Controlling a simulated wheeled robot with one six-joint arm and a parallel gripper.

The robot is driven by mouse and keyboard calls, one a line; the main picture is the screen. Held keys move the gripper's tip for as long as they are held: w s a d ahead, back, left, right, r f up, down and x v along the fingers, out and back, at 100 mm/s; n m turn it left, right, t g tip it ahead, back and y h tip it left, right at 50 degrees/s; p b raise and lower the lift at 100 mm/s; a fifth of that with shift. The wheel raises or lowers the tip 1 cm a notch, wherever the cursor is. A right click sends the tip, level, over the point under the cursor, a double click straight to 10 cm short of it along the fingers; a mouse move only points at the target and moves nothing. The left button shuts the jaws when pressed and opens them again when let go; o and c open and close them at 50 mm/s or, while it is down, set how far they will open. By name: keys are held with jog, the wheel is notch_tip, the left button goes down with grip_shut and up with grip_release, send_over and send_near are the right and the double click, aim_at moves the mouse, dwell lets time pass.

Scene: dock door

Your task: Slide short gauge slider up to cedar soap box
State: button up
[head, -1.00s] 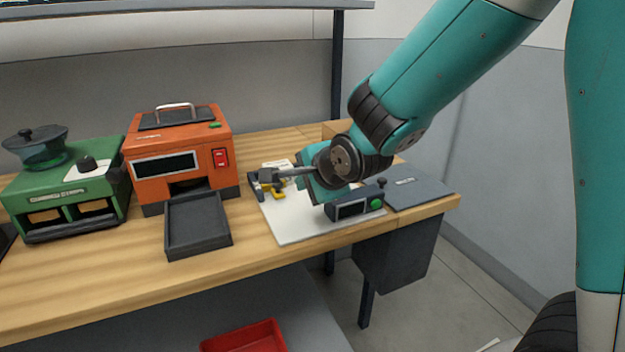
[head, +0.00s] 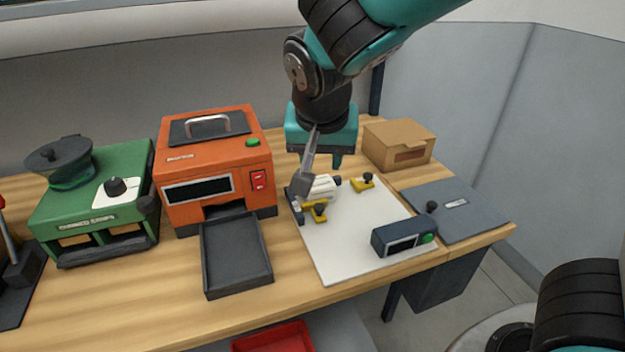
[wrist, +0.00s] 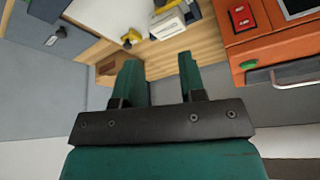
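A white box-shaped item (head: 322,188), which looks like the soap box, lies on the white board (head: 345,245); its label is too small to read. One yellow slider with a dark knob (head: 315,213) is at its front side. Another yellow slider (head: 363,182) stands apart to its right; I cannot tell from labels which is the short one. The wrist view shows the white box (wrist: 168,24) and a yellow slider (wrist: 131,39) beyond my fingers. My gripper (head: 322,157) hangs above and behind the board, pointing down. In the wrist view my gripper (wrist: 158,70) is open and empty.
A cardboard box (head: 398,145) stands at the back right. An orange machine (head: 215,165) with a dark tray (head: 236,255) is left of the board. A dark device with a green button (head: 403,238) sits on the board's front right. A grey plate (head: 455,210) lies right.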

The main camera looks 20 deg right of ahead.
aim_at(319, 206)
jog(key=x, duration=1.7)
jog(key=shift+a+f, duration=0.1)
jog(key=shift+f, duration=0.05)
jog(key=shift+w, duration=0.1)
grip_shut()
